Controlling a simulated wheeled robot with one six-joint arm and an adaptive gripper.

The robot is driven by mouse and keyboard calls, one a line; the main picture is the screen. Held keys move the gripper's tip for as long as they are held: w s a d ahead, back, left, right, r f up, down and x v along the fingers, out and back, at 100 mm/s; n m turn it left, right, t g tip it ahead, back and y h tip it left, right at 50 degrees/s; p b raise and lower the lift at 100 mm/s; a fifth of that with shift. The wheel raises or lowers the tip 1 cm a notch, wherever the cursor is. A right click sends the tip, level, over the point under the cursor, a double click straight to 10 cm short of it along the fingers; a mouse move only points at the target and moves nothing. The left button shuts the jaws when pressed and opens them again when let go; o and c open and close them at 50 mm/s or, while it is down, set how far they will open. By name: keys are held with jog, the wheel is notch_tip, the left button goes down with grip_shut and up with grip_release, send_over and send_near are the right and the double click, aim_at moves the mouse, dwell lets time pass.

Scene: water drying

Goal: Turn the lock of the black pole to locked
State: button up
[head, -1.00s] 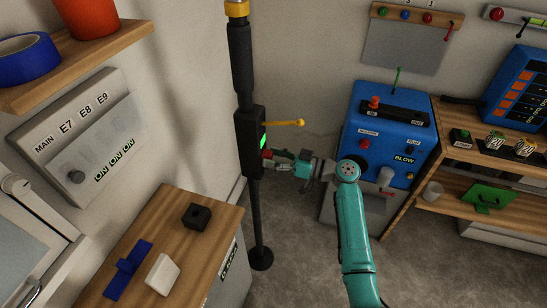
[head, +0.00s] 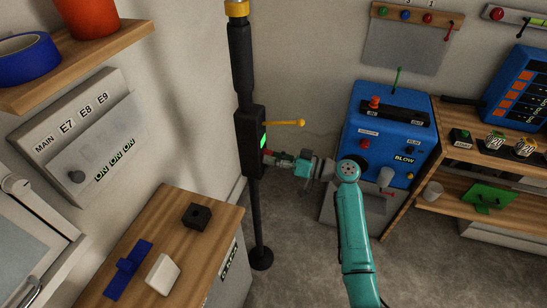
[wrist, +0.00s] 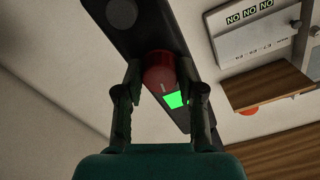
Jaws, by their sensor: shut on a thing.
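The black pole (head: 257,215) stands upright left of centre in the head view, with a thick black box (head: 249,142) partway up it. A green lit patch shows on the box's side, and it also shows in the wrist view (wrist: 175,99). A red knob (wrist: 160,72), which I take to be the lock, sits on the box face in the wrist view. My gripper (head: 270,158) reaches the box from the right, below the yellow lever. In the wrist view its two fingers (wrist: 163,88) are on either side of the red knob, shut on it. The knob's marking is too small to read.
A yellow lever (head: 285,123) sticks out right from the box, just above my gripper. A blue machine (head: 385,125) stands to the right. A wooden-topped cabinet (head: 170,215) stands left of the pole. Grey floor (head: 300,245) is free between them.

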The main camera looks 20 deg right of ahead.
jog(key=shift+r+m, duration=0.1)
jog(key=shift+m, duration=7.8)
jog(key=o, duration=1.1)
jog(key=shift+o, duration=0.2)
jog(key=v, duration=1.2)
